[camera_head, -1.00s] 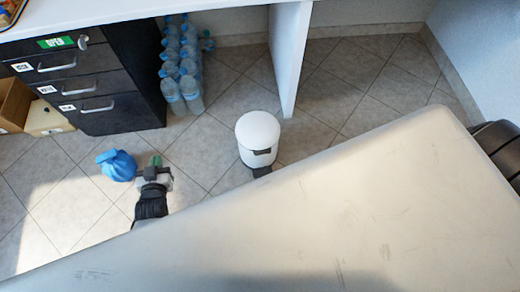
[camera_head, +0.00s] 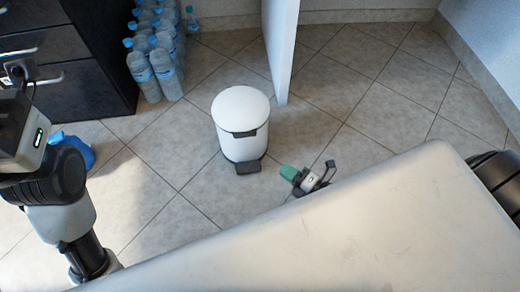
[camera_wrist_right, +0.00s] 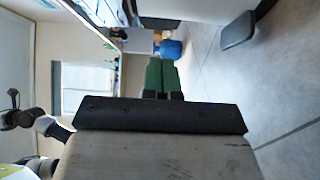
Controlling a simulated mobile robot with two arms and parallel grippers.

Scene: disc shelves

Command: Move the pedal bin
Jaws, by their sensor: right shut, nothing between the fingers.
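The pedal bin (camera_head: 240,130) is white with a round lid, a dark front handle and a black pedal. It stands upright on the tiled floor. My right gripper (camera_head: 289,173), with green fingertips, is shut and empty to the right of the pedal, apart from the bin. In the right wrist view its green fingers (camera_wrist_right: 161,75) are together, and part of the bin's white body with its black pedal (camera_wrist_right: 238,30) shows at the upper right. My left gripper's housing (camera_head: 20,130) is at the left edge of the head view; its fingers cannot be made out.
A white upright panel (camera_head: 280,50) stands close behind the bin on its right. Water bottles (camera_head: 155,70) and black drawers (camera_head: 75,95) are at the back left. A blue bag (camera_head: 78,150) is partly hidden by my left arm.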

